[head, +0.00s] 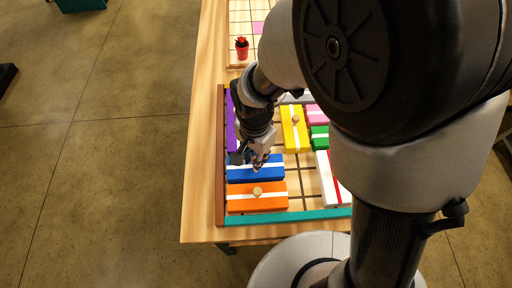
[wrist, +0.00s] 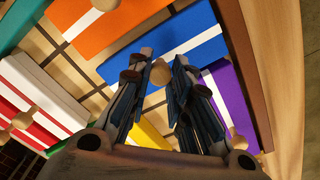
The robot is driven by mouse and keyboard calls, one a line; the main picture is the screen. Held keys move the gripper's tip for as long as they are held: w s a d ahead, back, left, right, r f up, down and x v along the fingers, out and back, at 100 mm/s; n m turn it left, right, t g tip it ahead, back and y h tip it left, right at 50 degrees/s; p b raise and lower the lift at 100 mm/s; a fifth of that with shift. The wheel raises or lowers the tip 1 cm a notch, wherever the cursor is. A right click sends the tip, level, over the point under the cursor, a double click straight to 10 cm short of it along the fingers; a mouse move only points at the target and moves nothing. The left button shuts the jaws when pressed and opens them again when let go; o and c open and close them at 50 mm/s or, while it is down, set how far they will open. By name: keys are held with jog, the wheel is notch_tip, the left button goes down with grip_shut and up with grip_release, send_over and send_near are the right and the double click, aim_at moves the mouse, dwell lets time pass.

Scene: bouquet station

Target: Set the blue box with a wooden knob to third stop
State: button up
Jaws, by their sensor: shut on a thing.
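The blue box (head: 248,174) with a white stripe lies in the left part of the framed board, just above the orange box in the head view. In the wrist view the blue box (wrist: 190,18) carries a round wooden knob (wrist: 160,72). My gripper (head: 257,161) is over the blue box, and in the wrist view its fingers (wrist: 159,66) are on both sides of the knob, shut on it. The gripper covers part of the box's top in the head view. I cannot make out any numbered stops; dark grid lines show on the board floor.
The orange box (head: 270,203) lies directly in front of the blue one. A purple box (head: 230,128) is behind it at the left wall (head: 221,190). A yellow box (head: 289,128) and a white box (head: 325,190) are to the right. Bare board (head: 298,178) shows right of the blue box.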

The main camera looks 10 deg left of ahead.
grip_shut()
jog(key=d, duration=0.3)
jog(key=w+d, duration=0.1)
jog(key=d, duration=0.1)
jog(key=w+d, duration=0.1)
jog(key=d, duration=0.2)
jog(key=shift+w+d+p, duration=0.1)
jog(key=shift+d+p, duration=0.2)
jog(key=shift+d, duration=0.05)
jog(key=o, duration=0.8)
grip_release()
jog(key=shift+o, duration=0.2)
notch_tip(320, 180, up, 12)
